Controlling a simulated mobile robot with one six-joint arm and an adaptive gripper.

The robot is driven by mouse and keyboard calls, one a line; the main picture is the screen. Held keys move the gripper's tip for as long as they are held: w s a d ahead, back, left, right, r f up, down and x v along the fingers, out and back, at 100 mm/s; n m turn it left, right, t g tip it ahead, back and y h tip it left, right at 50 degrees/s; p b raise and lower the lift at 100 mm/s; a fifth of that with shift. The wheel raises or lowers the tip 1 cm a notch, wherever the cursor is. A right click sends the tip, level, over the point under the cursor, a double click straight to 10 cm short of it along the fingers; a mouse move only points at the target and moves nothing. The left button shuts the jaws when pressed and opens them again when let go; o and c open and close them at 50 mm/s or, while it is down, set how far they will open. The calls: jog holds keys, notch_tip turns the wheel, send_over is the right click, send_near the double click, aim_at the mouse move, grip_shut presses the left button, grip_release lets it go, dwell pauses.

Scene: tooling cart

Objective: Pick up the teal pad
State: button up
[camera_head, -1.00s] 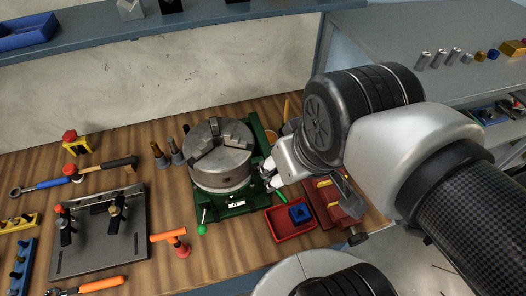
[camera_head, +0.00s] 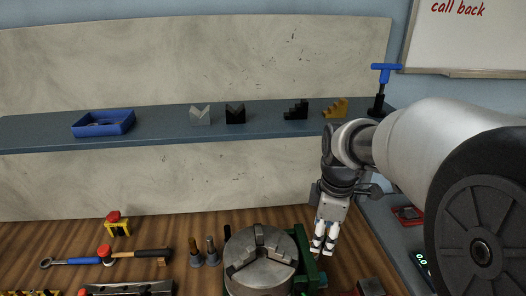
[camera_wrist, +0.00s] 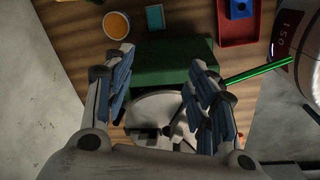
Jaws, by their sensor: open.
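The teal pad (camera_wrist: 155,17) is a small flat rectangle on the wooden bench, at the top of the wrist view. It lies beside a round orange-filled dish (camera_wrist: 116,25) and beyond the green base (camera_wrist: 160,62) of the chuck. I cannot make out the pad in the head view. My gripper (camera_head: 323,246) points down behind and to the right of the chuck (camera_head: 262,270). In the wrist view my gripper (camera_wrist: 160,88) is open, its fingers apart with nothing between them, above the chuck and its green base. The pad is ahead of the fingertips and apart from them.
A red tray (camera_wrist: 222,41) holding a blue block (camera_wrist: 240,8) lies right of the pad. A green-handled rod (camera_wrist: 257,73) sticks out beside the chuck. A blue-grey shelf (camera_head: 165,129) with several blocks and a blue bin (camera_head: 104,123) runs behind the bench.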

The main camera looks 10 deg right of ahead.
jog(key=w+d+f+n+b, duration=0.1)
jog(key=f, duration=0.5)
jog(key=w+d+f+n+g+b, duration=0.1)
jog(key=w+f+n, duration=0.1)
jog(key=f, duration=0.4)
jog(key=w+d+f+n+b, duration=0.1)
jog(key=f+b, duration=0.1)
jog(key=f, duration=0.5)
jog(key=shift+w+n, duration=0.25)
jog(key=shift+n, duration=0.05)
jog(key=f+b, duration=0.1)
jog(key=f, duration=0.1)
jog(key=f+b, duration=0.1)
jog(key=f, duration=0.2)
jog(key=shift+s+d+f+b, duration=0.15)
jog(key=shift+d+f+b, duration=0.05)
jog(key=shift+b, duration=0.15)
jog(key=shift+r, duration=0.1)
jog(key=shift+c, duration=0.4)
jog(key=c, duration=1.1)
jog(key=shift+o, duration=0.2)
jog(key=shift+r, duration=0.1)
